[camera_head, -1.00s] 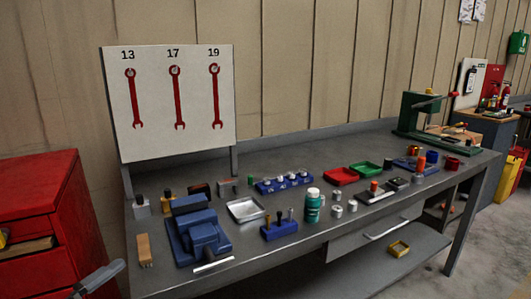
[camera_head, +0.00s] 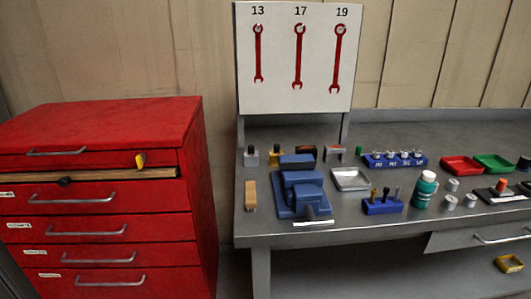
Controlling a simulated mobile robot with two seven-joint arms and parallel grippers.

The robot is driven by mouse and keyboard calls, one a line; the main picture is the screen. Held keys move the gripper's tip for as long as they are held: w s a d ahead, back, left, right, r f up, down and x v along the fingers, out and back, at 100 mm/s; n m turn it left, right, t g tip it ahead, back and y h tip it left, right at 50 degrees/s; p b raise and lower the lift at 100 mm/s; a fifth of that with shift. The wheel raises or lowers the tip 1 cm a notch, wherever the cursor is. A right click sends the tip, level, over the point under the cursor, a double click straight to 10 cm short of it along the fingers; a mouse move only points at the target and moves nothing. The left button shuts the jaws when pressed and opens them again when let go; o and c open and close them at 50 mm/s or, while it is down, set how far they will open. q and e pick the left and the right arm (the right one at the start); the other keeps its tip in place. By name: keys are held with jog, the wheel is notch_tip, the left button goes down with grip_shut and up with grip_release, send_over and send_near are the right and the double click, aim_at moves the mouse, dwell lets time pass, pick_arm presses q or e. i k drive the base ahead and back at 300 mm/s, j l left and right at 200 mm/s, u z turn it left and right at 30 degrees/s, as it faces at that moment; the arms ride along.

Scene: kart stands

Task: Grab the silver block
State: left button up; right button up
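A small silver-grey block (camera_head: 251,158) with a dark knob on top stands at the back left of the grey workbench (camera_head: 290,231), left of a similar yellowish block (camera_head: 276,156). Another greyish block (camera_head: 334,153) with a reddish-brown part stands farther right, behind the silver tray (camera_head: 350,180). I cannot tell for certain which of these is the silver block. Neither of my grippers is in view.
A blue vise (camera_head: 300,194) and a wooden-backed brush (camera_head: 250,195) stand in front of these blocks. A red drawer cabinet (camera_head: 100,119) stands left of the bench, with a narrow gap between. A tool panel (camera_head: 295,90) rises behind the bench.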

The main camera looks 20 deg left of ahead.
aim_at(250, 161)
jog(key=j+u, duration=0.1)
jog(key=j, duration=0.65)
jog(key=j+u, duration=0.1)
jog(key=j, duration=0.65)
jog(key=i, duration=0.05)
